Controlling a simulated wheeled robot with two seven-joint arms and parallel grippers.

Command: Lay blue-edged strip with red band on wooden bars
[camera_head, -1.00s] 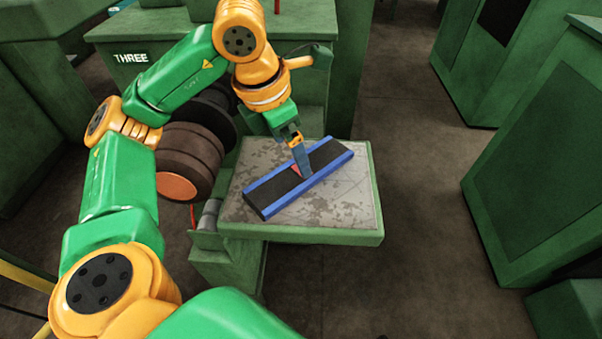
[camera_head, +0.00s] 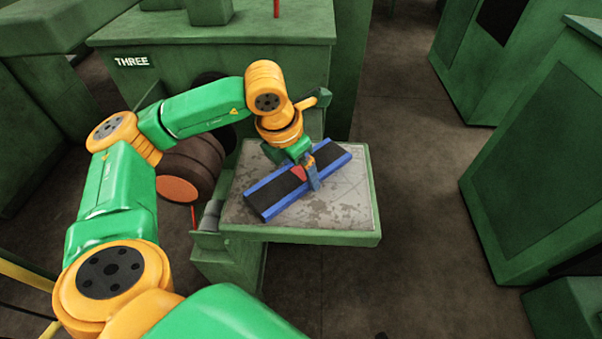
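The blue-edged strip (camera_head: 273,192) is black with blue long edges. It lies diagonally over the grey table top, and I cannot tell whether it touches the top. A red band (camera_head: 299,172) shows at its middle, partly hidden by my gripper. My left gripper (camera_head: 313,182) points down at the middle of the strip, with a finger in front of its near edge. The far finger is hidden, so I cannot tell whether it grips the strip. No wooden bars are recognisable. My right gripper is not in view.
The strip is over a small green-rimmed table (camera_head: 300,237) with a scuffed grey top. Green cabinets (camera_head: 535,160) stand at the right, with open floor between.

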